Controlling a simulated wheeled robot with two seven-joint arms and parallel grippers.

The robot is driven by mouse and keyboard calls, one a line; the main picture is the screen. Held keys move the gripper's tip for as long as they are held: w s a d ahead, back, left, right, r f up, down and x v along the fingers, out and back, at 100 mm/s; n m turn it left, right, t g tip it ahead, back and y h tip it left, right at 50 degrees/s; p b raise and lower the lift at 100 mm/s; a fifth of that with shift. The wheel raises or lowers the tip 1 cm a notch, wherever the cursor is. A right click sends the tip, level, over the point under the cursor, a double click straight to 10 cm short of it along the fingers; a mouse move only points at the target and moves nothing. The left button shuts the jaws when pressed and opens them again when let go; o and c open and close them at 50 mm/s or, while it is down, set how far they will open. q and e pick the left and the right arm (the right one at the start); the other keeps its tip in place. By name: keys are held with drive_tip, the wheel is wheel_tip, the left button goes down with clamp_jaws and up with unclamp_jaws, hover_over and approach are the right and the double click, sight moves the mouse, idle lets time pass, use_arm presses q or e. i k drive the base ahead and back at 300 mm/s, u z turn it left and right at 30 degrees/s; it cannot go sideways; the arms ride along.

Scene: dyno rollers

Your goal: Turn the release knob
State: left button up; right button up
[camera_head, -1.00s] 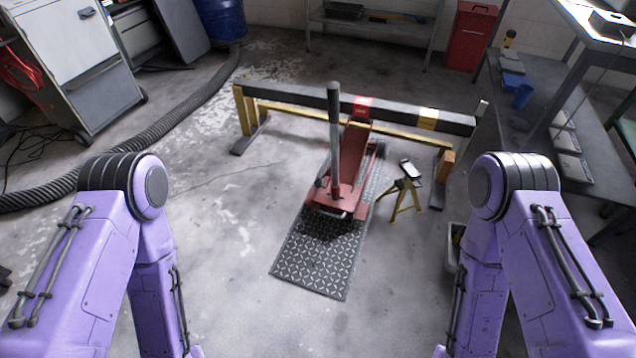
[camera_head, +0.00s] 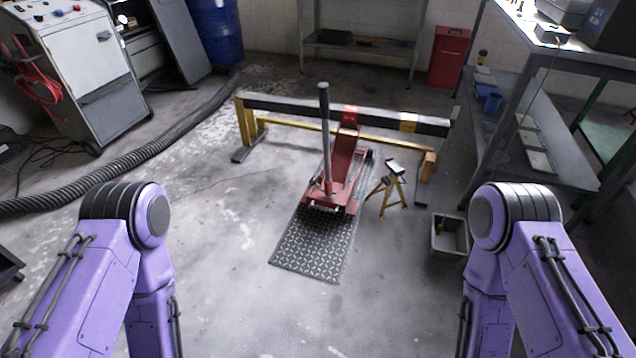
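A red floor jack (camera_head: 338,184) stands on a dark patterned mat (camera_head: 306,262) in the middle of the floor. Its long grey handle (camera_head: 325,130) points up, nearly upright. The release knob cannot be made out at this size. The front of the jack lies under a black beam (camera_head: 290,106) with a red band, carried on yellow legs. Both of my purple arms show at the left and right, bent downward, well apart from the jack. Both grippers are out of the picture below.
A yellow jack stand (camera_head: 388,192) stands just right of the jack. A grey bin (camera_head: 450,236) is near my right arm. A workbench (camera_head: 520,120) is at right, a tool cabinet (camera_head: 75,70) and thick hose (camera_head: 150,145) at left. The floor before the mat is clear.

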sight(313, 181)
drive_tip(key=z, duration=0.3)
drive_tip(key=i, duration=1.25)
drive_tip(key=u, duration=0.8)
